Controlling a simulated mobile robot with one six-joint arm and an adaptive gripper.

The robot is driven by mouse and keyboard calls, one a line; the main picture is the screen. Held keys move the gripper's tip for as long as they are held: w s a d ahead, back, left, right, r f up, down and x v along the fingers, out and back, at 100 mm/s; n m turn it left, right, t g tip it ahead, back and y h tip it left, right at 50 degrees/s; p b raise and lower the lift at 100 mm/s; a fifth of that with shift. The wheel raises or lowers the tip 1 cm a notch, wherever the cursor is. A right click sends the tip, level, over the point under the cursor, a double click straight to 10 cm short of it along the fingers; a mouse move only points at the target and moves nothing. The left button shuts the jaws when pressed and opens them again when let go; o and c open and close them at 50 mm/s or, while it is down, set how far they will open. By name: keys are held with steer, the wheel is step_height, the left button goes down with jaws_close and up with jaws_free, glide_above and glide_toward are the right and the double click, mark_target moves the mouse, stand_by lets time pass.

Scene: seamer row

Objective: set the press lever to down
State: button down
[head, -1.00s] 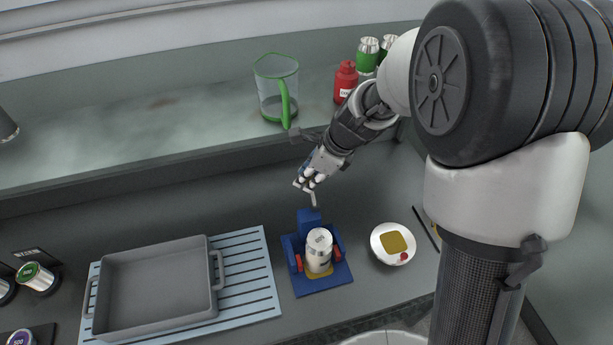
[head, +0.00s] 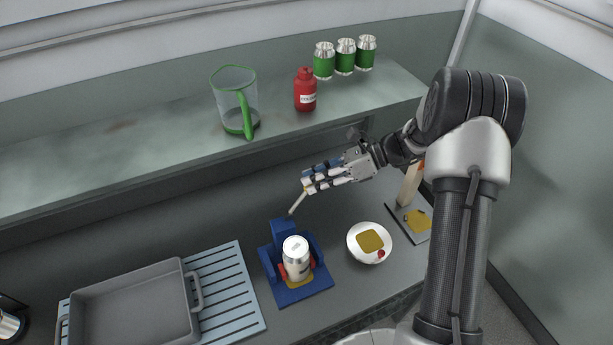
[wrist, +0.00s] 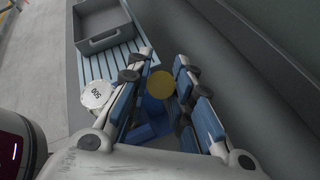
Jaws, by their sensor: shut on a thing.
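The blue press (head: 289,292) stands on the lower counter with a white can (head: 296,258) in it. Its thin grey lever (head: 297,203) rises from the back of the press, leaning up and to the right. My gripper (head: 308,186) is at the lever's top end, above and behind the can. In the wrist view, the lever's round yellow knob (wrist: 160,85) sits between the fingers of my gripper (wrist: 165,82), which are closed on it. The can (wrist: 96,95) shows there left of the fingers. The lever's shaft is hidden in that view.
A grey tray (head: 187,318) on a slatted blue mat (head: 225,275) lies left of the press. A white plate (head: 354,254) is at the right. A shelf above holds a green-handled jug (head: 237,100), a red canister (head: 305,92) and green cans (head: 345,58).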

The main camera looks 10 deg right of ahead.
steer(key=shift+w+d+f+y, duration=0.2)
steer(key=shift+d+f+y, duration=0.3)
steer(key=shift+d+y, duration=0.1)
steer(key=c, duration=1.4)
jaws_free()
step_height(320, 180, up, 10)
